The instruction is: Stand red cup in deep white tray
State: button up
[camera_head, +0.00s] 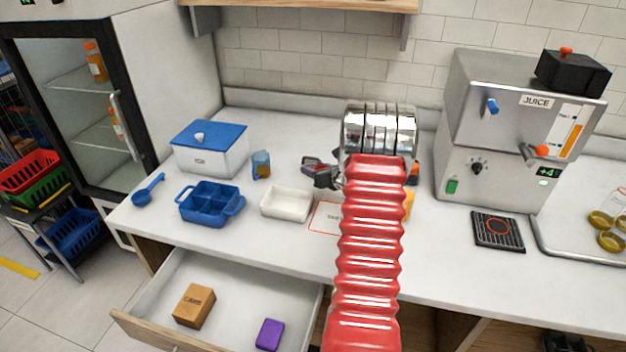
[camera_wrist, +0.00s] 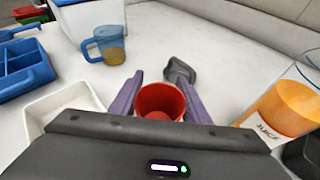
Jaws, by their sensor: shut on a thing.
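The red cup (camera_wrist: 160,100) sits upright between the purple fingers of my gripper (camera_wrist: 160,84) in the wrist view, with its open mouth facing up. The gripper is shut on it. In the head view my gripper (camera_head: 320,170) is partly behind my red arm, and the cup is mostly hidden there. The deep white tray (camera_head: 286,213) stands empty on the counter, left of the gripper and nearer the front edge. It also shows at the left in the wrist view (camera_wrist: 38,108). I cannot tell whether the cup touches the counter.
A blue divided tray (camera_head: 211,208) stands left of the white tray. A blue jug (camera_head: 261,165) stands behind it. An orange juice container (camera_wrist: 285,108) is right of the cup. The juicer (camera_head: 505,130) stands at the right. An open drawer (camera_head: 225,300) juts out below the counter.

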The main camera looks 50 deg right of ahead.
jog(key=shift+f, duration=0.2)
jog(key=shift+f, duration=1.85)
jog(key=shift+f, duration=0.1)
jog(key=o, duration=1)
jog(key=v, duration=1.2)
jog(key=shift+w, duration=0.1)
